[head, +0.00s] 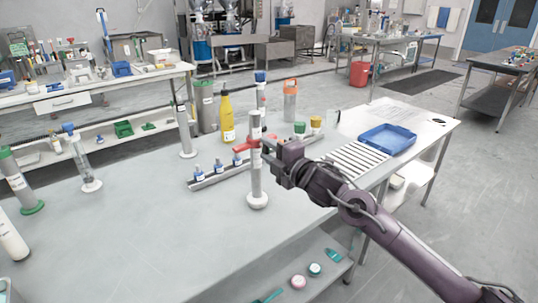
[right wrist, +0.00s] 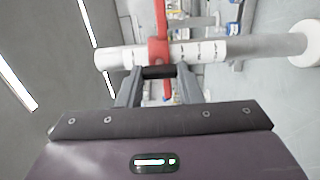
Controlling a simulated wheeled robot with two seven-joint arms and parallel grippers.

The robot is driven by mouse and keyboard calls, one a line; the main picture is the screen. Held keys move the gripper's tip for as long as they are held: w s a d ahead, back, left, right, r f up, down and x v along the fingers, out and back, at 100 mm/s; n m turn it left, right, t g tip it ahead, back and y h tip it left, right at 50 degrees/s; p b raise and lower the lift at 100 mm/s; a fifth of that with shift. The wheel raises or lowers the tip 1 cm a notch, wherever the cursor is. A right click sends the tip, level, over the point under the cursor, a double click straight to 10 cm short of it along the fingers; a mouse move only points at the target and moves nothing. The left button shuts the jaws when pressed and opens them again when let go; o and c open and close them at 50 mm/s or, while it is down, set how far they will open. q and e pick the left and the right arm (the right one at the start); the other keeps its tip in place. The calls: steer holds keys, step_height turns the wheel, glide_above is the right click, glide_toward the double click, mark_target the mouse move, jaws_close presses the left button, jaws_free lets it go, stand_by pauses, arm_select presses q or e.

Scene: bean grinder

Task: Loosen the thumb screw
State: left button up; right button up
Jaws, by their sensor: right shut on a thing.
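A grey upright column (head: 257,175) on a round white foot stands on the grey table. A red clamp (head: 249,144) sits around its upper part; the red clamp also shows around the column in the right wrist view (right wrist: 158,50). A dark thumb screw (right wrist: 158,72) sticks out of the clamp toward my right gripper. My right gripper (head: 270,147) comes from the right at clamp height. In the right wrist view its two fingers (right wrist: 157,80) are shut on the thumb screw, one on each side. The fingertips are partly hidden in the head view. My left gripper is not in view.
A rail with small blue-topped pieces (head: 218,167) lies behind the column. A yellow bottle (head: 227,118) and other cylinders stand farther back. A blue tray (head: 387,139) and a white slatted rack (head: 352,160) lie to the right.

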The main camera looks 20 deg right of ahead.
mark_target(267, 151)
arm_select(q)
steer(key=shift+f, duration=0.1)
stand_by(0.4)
arm_select(e)
steer(key=o, duration=1)
steer(key=v, duration=0.2)
steer(key=b+v, duration=0.1)
steer(key=v, duration=0.1)
steer(key=shift+s+d+f, duration=0.1)
steer(key=shift+f, duration=0.15)
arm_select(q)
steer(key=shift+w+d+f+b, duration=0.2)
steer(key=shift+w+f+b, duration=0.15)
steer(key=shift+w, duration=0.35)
arm_select(e)
steer(key=v, duration=0.3)
steer(key=shift+s+r, duration=0.2)
steer(key=shift+s, duration=0.05)
